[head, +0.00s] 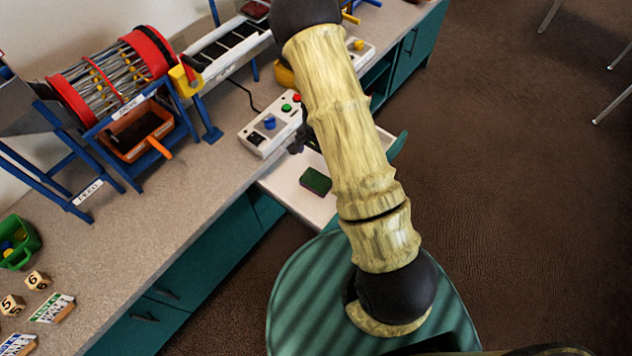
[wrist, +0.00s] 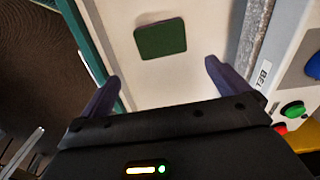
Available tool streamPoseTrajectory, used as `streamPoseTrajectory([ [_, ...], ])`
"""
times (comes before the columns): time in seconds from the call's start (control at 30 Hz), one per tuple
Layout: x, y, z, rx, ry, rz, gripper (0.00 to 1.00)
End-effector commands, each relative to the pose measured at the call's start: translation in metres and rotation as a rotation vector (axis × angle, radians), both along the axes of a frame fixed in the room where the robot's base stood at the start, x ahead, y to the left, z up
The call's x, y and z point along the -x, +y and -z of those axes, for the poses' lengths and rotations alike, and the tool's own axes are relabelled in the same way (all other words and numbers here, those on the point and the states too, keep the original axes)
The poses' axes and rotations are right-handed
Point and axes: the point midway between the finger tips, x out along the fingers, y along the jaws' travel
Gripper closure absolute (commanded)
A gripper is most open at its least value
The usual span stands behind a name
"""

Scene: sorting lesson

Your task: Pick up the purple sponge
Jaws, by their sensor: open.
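A small rectangular sponge (head: 315,181) lies in a pulled-out white drawer (head: 290,186) below the counter. Its top is dark green with a thin darker, reddish edge; little purple shows. In the wrist view the sponge (wrist: 160,39) lies flat on the white drawer bottom (wrist: 190,75), beyond my fingertips and roughly between them. My gripper (wrist: 163,74) is open and empty, with its two dark fingers spread apart and not touching the sponge. In the head view my arm hides most of the gripper.
A control box (head: 270,124) with coloured buttons sits on the counter (head: 160,215) above the drawer; it is close on the right in the wrist view (wrist: 300,75). A red drum machine (head: 110,80), a green bin (head: 17,242) and numbered blocks (head: 38,281) stand further left.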

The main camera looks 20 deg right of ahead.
Motion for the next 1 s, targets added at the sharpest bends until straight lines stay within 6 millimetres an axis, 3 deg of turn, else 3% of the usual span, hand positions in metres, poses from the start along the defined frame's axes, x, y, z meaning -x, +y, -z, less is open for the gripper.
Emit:
streamPoseTrajectory([
  [0.4,0.0,0.0,0.07,0.0,0.0,0.0,0.0],
  [0.87,-0.001,0.0,0.078,0.0,0.0,-0.001,0.0],
  [1.0,-0.002,0.0,0.09,0.001,0.001,-0.001,0.0],
])
